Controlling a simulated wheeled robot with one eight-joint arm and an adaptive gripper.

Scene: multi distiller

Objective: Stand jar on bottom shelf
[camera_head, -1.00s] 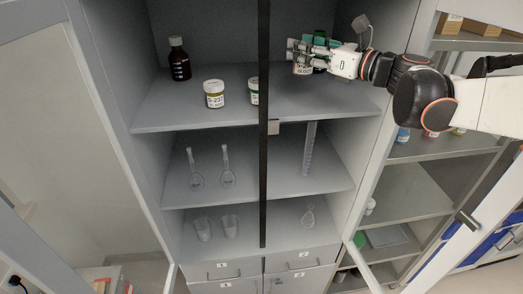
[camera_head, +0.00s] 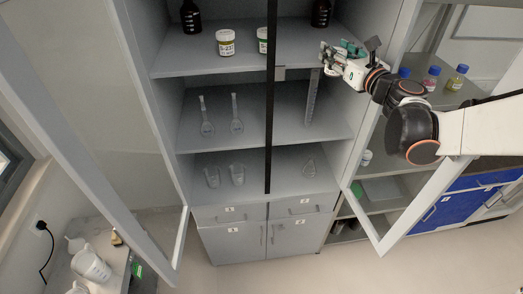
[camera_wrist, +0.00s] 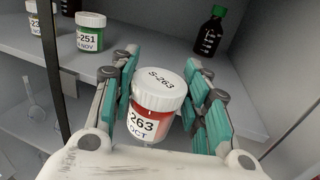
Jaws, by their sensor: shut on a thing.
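The gripper is in front of the right half of the cabinet, just below the top visible shelf's level.
A dark post (camera_head: 270,110) divides the cabinet front. The top visible shelf (camera_head: 190,62) holds two jars and two brown bottles; the middle shelf holds two flasks and a measuring cylinder (camera_head: 312,97). Open glass doors flank the cabinet, the right one (camera_head: 410,205) below my arm.

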